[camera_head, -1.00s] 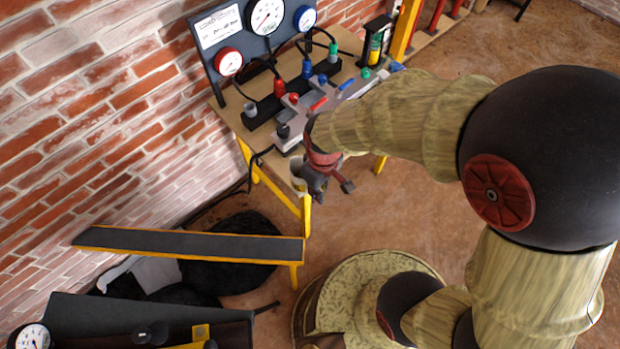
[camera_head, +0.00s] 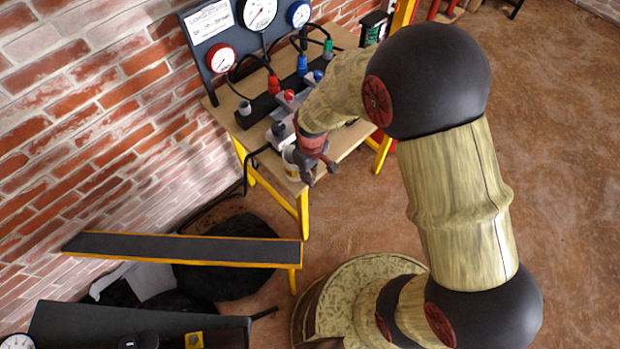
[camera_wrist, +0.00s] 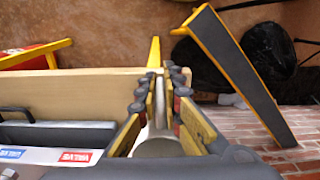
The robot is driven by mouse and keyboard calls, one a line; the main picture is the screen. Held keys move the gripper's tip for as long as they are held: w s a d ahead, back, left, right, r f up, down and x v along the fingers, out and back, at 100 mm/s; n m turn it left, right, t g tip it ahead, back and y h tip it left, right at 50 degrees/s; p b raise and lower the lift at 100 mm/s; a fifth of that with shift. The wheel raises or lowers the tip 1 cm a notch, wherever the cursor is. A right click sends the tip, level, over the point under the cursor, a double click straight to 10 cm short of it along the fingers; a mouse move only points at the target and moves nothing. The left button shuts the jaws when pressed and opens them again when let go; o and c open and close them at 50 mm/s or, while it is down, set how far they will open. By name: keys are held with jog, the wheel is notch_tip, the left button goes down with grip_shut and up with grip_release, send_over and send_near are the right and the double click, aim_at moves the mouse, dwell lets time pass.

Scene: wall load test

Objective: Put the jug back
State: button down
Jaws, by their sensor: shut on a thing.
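The jug (camera_head: 291,163) is a pale, greyish-white vessel with a touch of yellow, partly hidden behind my gripper in the head view. It is at the near corner of the wooden table (camera_head: 349,143). My gripper (camera_head: 314,164) is shut on it. In the wrist view the jug (camera_wrist: 155,146) shows as a pale rounded shape between the two fingers of my gripper (camera_wrist: 160,95). I cannot tell whether its base touches the tabletop.
A gauge panel (camera_head: 227,58) stands at the table's back, by the brick wall. A pump unit with red, blue and green fittings (camera_head: 268,100) takes up much of the tabletop. A low black bench with yellow edging (camera_head: 180,248) stands in front. The floor at right is clear.

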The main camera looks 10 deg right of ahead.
jog(key=shift+f, duration=0.25)
jog(key=shift+f, duration=0.15)
jog(key=c, duration=2)
grip_release()
jog(key=shift+o, duration=0.2)
